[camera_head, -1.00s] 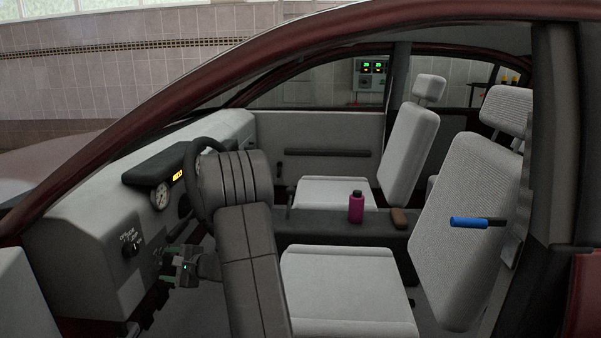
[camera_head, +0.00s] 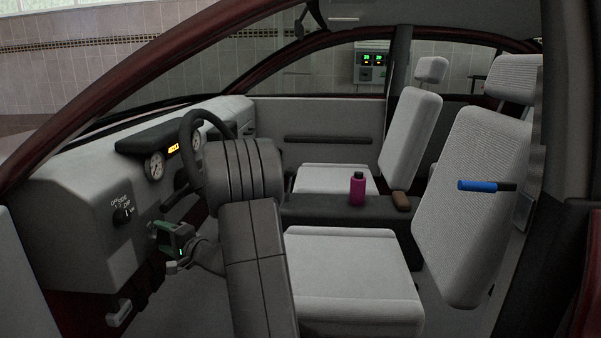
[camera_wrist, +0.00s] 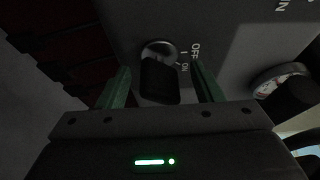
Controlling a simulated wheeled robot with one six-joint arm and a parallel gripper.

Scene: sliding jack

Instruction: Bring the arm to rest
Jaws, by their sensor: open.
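My gripper (camera_head: 160,232) is inside the car, in front of the lower dashboard, left of the near seat. In the wrist view its two green fingers stand apart, and my gripper (camera_wrist: 161,68) is open and empty. A dark rotary knob (camera_wrist: 160,78) with a light ring shows between the fingers in that view, beside the marks OFF and ON. The head view shows the knob (camera_head: 122,216) on the dashboard, left of my gripper, with a visible gap between them. My arm reaches in from the bottom of the head view.
The steering wheel (camera_head: 190,145) and gauges (camera_head: 154,166) are close above my gripper. The near seat (camera_head: 350,270) is to the right. A magenta bottle (camera_head: 357,188) and brown block (camera_head: 401,200) stand on the console. A blue-handled tool (camera_head: 478,186) shows before the near backrest.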

